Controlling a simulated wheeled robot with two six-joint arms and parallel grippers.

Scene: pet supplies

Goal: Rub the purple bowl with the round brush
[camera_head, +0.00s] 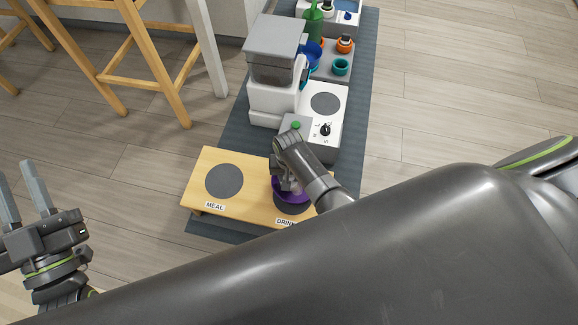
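The purple bowl (290,199) sits on the right-hand, DRINK side of a low wooden stand (250,176). My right gripper (286,184) is directly over the bowl, pointing down at it, and covers much of its inside. Its fingers are mostly hidden behind its wrist, so I cannot tell whether they hold anything or touch the bowl. I cannot make out the round brush. My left gripper (18,176) is off to the left, away from the stand, with its two grey fingers apart and empty.
The MEAL side of the stand has a bare dark disc (224,181). Behind stand a white feeder (272,75) and a white scale-like unit (325,104) with a knob. Farther back are small teal and orange cups (341,67). Wooden stools (143,80) stand left. My arm blocks the lower right.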

